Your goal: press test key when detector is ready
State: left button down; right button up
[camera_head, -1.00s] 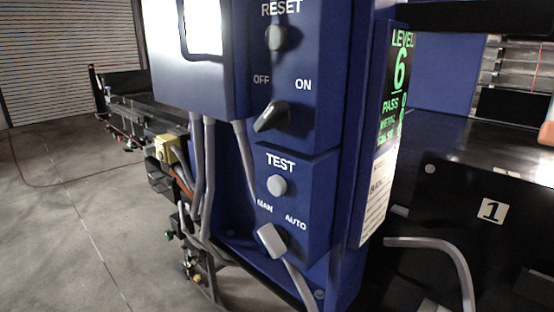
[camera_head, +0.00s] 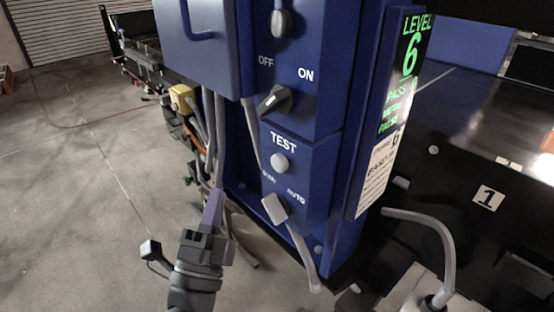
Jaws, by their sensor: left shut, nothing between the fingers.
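The detector's blue control panel (camera_head: 322,85) stands in the middle of the view. The TEST key (camera_head: 279,163) is a round pale button under the word TEST. Below it is the MAN/AUTO selector (camera_head: 274,208), and above it the OFF/ON knob (camera_head: 272,101). The display (camera_head: 405,75) on the panel's side shows LEVEL 6 in green, with PASS, METAL and FALSE lines. My left gripper (camera_head: 213,205) is shut and empty, pointing up, below and left of the TEST key and apart from the panel. My right gripper is not in view.
Grey conduits (camera_head: 215,130) run down the panel's left side. A yellow box (camera_head: 182,98) sits behind them. A black machine side with a "1" label (camera_head: 488,197) and a bent grey pipe (camera_head: 440,235) are on the right. Open floor (camera_head: 75,200) lies left.

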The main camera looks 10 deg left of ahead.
aim_at(274, 157)
pick_arm(q)
jog(key=w+d+b, duration=0.2)
jog(key=w+d, duration=0.3)
jog(key=w, duration=0.2)
jog(key=shift+d, duration=0.25)
dwell(2.0)
jog(key=shift+w+d, duration=0.25)
jog(key=shift+w, duration=0.05)
jog(key=shift+w+d, duration=0.3)
jog(key=shift+w, duration=0.1)
dwell(0.7)
dwell(0.3)
jog(key=shift+s+a+p, duration=0.55)
jog(key=shift+s, duration=0.2)
